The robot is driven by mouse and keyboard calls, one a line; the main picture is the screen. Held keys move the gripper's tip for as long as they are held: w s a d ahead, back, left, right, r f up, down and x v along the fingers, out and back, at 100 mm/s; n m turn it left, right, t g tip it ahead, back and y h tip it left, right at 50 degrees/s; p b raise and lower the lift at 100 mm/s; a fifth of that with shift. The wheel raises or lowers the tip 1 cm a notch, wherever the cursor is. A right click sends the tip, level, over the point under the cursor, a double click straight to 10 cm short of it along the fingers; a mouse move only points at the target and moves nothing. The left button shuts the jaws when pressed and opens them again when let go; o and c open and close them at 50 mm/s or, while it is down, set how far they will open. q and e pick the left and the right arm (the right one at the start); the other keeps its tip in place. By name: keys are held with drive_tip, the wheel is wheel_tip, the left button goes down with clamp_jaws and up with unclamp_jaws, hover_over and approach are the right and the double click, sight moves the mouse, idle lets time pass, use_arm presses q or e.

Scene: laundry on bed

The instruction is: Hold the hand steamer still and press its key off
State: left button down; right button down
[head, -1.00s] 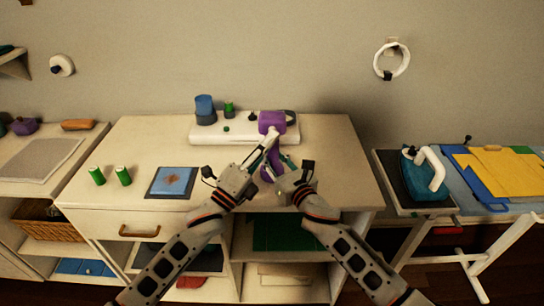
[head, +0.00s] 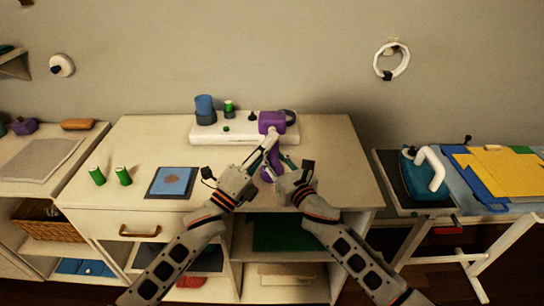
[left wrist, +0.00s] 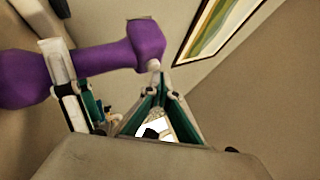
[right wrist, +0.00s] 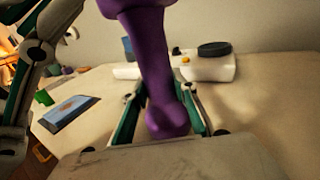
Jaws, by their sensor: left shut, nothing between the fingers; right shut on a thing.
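The purple hand steamer (head: 271,121) stands upright over the dresser top, its handle (head: 274,158) downward. My right gripper (head: 279,168) is shut around the lower handle; the right wrist view shows the purple handle (right wrist: 147,45) between its fingers. My left gripper (head: 268,143) is shut and empty, its fingertips close below the steamer's head. In the left wrist view, the closed fingertips (left wrist: 158,78) are just by a small pale key (left wrist: 153,65) on the steamer. I cannot tell whether they touch it or whether it is pressed.
Behind the steamer is a white base (head: 215,131) with a blue container (head: 205,107) and small items. A blue pad (head: 171,182) with a brown stain and green spools (head: 122,175) lie left. An ironing board with a teal iron (head: 424,170) stands right.

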use_arm(q)
drive_tip(key=shift+s, duration=0.1)
use_arm(e)
drive_tip(key=shift+f, duration=0.1)
use_arm(q)
drive_tip(key=shift+s, duration=2.9)
use_arm(e)
drive_tip(key=c, duration=1.5)
unclamp_jaws()
